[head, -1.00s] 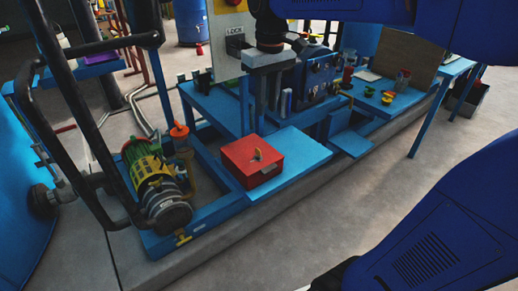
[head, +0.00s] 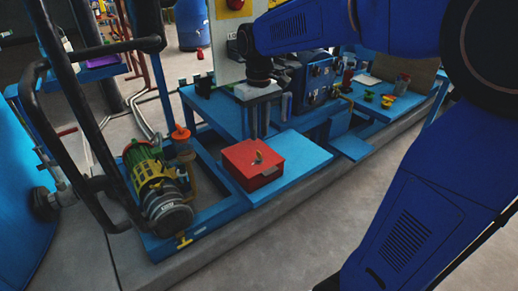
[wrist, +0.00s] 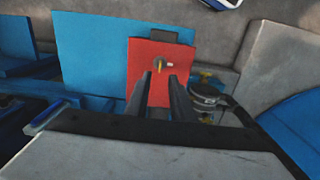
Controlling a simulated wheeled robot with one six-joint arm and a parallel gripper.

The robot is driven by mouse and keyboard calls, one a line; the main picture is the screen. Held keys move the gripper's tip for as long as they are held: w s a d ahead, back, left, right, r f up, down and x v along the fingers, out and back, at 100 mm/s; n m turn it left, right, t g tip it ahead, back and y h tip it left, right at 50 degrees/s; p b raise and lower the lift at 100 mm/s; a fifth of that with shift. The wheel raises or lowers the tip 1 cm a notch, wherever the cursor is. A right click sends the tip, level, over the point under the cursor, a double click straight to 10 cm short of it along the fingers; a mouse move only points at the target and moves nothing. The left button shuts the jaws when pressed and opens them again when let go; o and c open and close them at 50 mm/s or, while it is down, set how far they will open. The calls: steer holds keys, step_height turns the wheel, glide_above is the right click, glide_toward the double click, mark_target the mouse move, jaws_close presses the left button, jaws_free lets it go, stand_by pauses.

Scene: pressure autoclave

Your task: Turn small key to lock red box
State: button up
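The red box (head: 240,172) sits on a blue shelf. On its top is a small yellow key (head: 258,157) with a grey part beside it. In the wrist view the red box (wrist: 143,58) lies straight ahead, and the key (wrist: 159,64) stands on its lid just beyond my fingertips. My gripper (head: 259,135) points down above and behind the box. In the wrist view my gripper (wrist: 160,78) is open, with red lid showing between its two fingers. No contact with the key is visible.
A green and yellow motor (head: 150,180) stands left of the box, with an orange-topped part (head: 180,132) near it. A blue cabinet (head: 318,78) is behind to the right. The blue shelf (head: 300,160) is bare right of the box.

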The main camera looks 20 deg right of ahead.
mark_target(259, 156)
step_height(259, 156, down, 8)
steer(key=shift+r, duration=0.15)
steer(key=shift+c, duration=0.6)
jaws_close()
